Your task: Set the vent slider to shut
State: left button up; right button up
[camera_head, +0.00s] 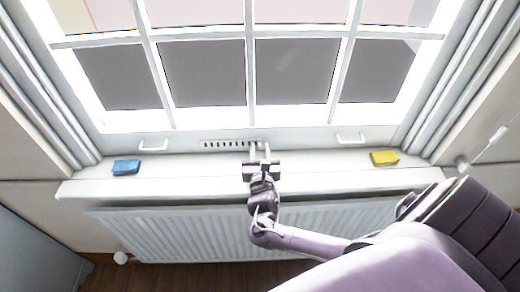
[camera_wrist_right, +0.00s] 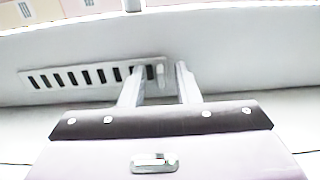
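The vent (camera_head: 228,143) is a pale strip with a row of dark slots, low on the window frame. It also shows in the right wrist view (camera_wrist_right: 60,87), where its slots look dark and uncovered. A small pale knob (camera_wrist_right: 160,75), which looks like the slider, sits at the strip's right end. My right gripper (camera_head: 260,148) is at that right end. In the right wrist view its two fingers (camera_wrist_right: 160,72) are apart, one to each side of the knob. I cannot tell whether either finger touches it. My left gripper is in neither view.
A white sill (camera_head: 205,185) runs below the window, above a radiator (camera_head: 180,228). A blue block (camera_head: 126,167) lies on the sill at left, a yellow one (camera_head: 384,158) at right. White handles (camera_head: 153,145) (camera_head: 350,138) flank the vent on the frame. The sill between the blocks is otherwise clear.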

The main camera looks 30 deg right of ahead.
aim_at(248, 142)
jog(key=c, duration=0.5)
grip_shut()
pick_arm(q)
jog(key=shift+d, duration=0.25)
pick_arm(e)
jog(key=shift+w+a+p, duration=0.15)
jog(key=shift+w+a, duration=0.3)
jog(key=shift+a, duration=0.3)
jog(key=shift+w+a+p, duration=0.15)
jog(key=shift+w+a, duration=0.25)
jog(key=shift+a, duration=0.35)
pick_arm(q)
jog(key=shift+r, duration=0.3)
pick_arm(e)
jog(key=shift+o, duration=1.1)
grip_release()
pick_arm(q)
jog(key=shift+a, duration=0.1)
pick_arm(e)
jog(key=shift+o, duration=1.4)
jog(key=shift+a, duration=0.1)
